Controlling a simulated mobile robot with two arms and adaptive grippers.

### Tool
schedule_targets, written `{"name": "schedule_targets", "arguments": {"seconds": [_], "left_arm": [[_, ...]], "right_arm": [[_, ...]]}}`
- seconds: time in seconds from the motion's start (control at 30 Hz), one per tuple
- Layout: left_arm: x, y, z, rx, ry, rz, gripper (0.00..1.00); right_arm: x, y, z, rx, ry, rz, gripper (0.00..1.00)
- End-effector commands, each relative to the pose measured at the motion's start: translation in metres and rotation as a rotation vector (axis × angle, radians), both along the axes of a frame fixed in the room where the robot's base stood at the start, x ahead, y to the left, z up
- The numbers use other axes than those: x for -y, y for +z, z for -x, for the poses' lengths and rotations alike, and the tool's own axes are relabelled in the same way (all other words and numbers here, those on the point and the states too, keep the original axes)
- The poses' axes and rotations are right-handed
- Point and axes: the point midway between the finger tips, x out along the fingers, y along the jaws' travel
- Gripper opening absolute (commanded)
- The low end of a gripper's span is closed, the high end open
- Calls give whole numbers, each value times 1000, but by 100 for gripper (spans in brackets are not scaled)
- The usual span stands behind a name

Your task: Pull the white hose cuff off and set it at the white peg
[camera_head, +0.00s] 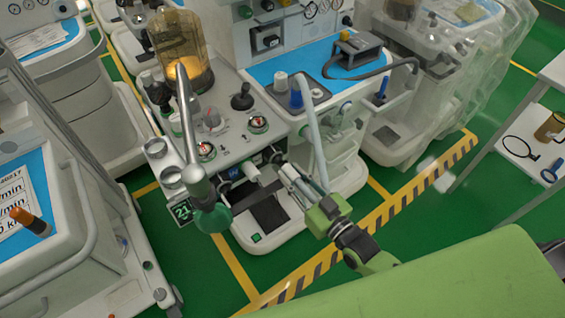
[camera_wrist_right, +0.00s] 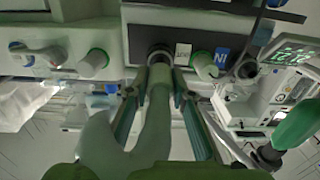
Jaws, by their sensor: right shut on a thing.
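My right gripper (camera_head: 292,178) is in front of the middle cart's lower front panel. In the right wrist view its two fingers (camera_wrist_right: 160,92) are shut on the pale hose cuff (camera_wrist_right: 160,82), one on each side. The cuff's far end meets a dark round port (camera_wrist_right: 159,55); I cannot tell whether it is still seated on it. The pale hose (camera_head: 312,130) rises from the gripper to the blue worktop in the head view. A white upright peg (camera_head: 280,80) stands on that worktop beside a blue one (camera_head: 296,99). My left gripper is not in view.
A metal arm (camera_head: 188,130) with a green bulb (camera_head: 212,217) hangs left of my gripper. An amber-domed canister (camera_head: 180,50) stands at the back left. A dark device (camera_head: 355,55) with a hose sits right of the pegs. Striped floor tape (camera_head: 395,205) lies right.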

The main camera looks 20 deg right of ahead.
Motion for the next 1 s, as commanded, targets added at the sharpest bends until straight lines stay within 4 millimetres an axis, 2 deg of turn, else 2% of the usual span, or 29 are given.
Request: {"name": "schedule_targets", "arguments": {"seconds": [0.5, 1.0], "left_arm": [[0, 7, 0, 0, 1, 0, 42], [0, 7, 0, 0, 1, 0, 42]], "right_arm": [[7, 1, 19, 1, 0, -1, 0], [8, 1, 21, 1, 0, 0, 0]]}}
